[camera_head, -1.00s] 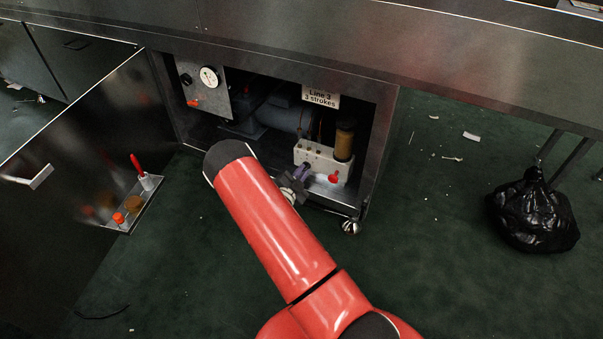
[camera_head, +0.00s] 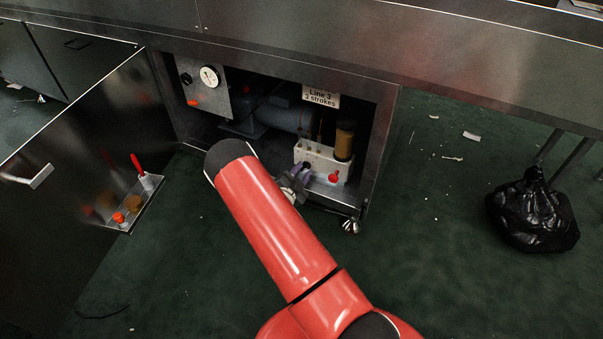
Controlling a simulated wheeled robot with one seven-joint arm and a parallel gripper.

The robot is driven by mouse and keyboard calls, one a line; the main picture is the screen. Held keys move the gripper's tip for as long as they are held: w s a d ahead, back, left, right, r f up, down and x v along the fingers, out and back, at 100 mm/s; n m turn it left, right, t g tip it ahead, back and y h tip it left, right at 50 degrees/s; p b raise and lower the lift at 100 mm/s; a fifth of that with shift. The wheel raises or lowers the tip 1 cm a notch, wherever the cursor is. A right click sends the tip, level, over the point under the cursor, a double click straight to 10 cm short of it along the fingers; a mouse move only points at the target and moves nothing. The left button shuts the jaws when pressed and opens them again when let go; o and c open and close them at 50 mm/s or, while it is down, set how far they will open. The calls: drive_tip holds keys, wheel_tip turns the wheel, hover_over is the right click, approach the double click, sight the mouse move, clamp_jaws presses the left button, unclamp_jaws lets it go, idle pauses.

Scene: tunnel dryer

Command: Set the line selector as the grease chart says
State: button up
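The grease chart (camera_head: 320,97) is a white label at the top of the open cabinet bay and reads "Line 3, 3 strokes". Below it stands a pale block (camera_head: 318,158) with small fittings on top and an amber cylinder (camera_head: 345,140) at its right end. A red knob (camera_head: 334,177) sits on the block's front; it may be the line selector, and its setting is too small to read. My gripper (camera_head: 297,180) is at the block's lower left, mostly hidden behind my red arm. I cannot tell whether its fingers are open or whether it touches the block.
The open door (camera_head: 75,150) carries a small tray (camera_head: 143,203) with a red-handled tool and an orange-capped item. A black bag (camera_head: 533,212) lies on the floor at right.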

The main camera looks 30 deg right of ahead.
drive_tip(key=shift+a, duration=0.1)
drive_tip(key=v, duration=0.7)
drive_tip(key=shift+s+a+p, duration=0.2)
drive_tip(key=shift+s+p, duration=0.05)
drive_tip(key=shift+p, duration=0.15)
